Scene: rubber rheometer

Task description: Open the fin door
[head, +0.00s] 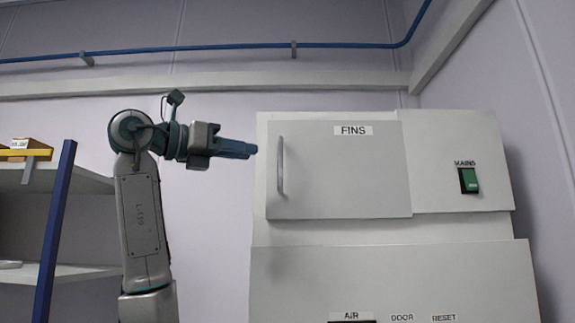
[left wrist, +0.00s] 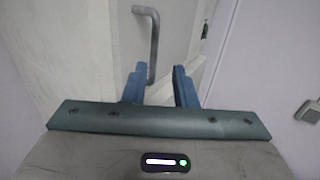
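The fin door (head: 345,185) is a light grey panel labelled FINS on the upper front of the white machine, and it looks closed. Its curved metal bar handle (head: 281,165) stands upright near the door's left edge. My left gripper (head: 254,149) points right toward the handle, with a visible gap short of it in the head view. In the left wrist view the handle (left wrist: 154,40) lies ahead, its lower end seen between the blue fingers (left wrist: 158,80). These fingers are spread, with nothing held. My right gripper is not in view.
The machine (head: 390,265) has a green mains switch (head: 468,181) right of the door and AIR, DOOR and RESET labels below. A shelf with a blue post (head: 55,215) stands at the left.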

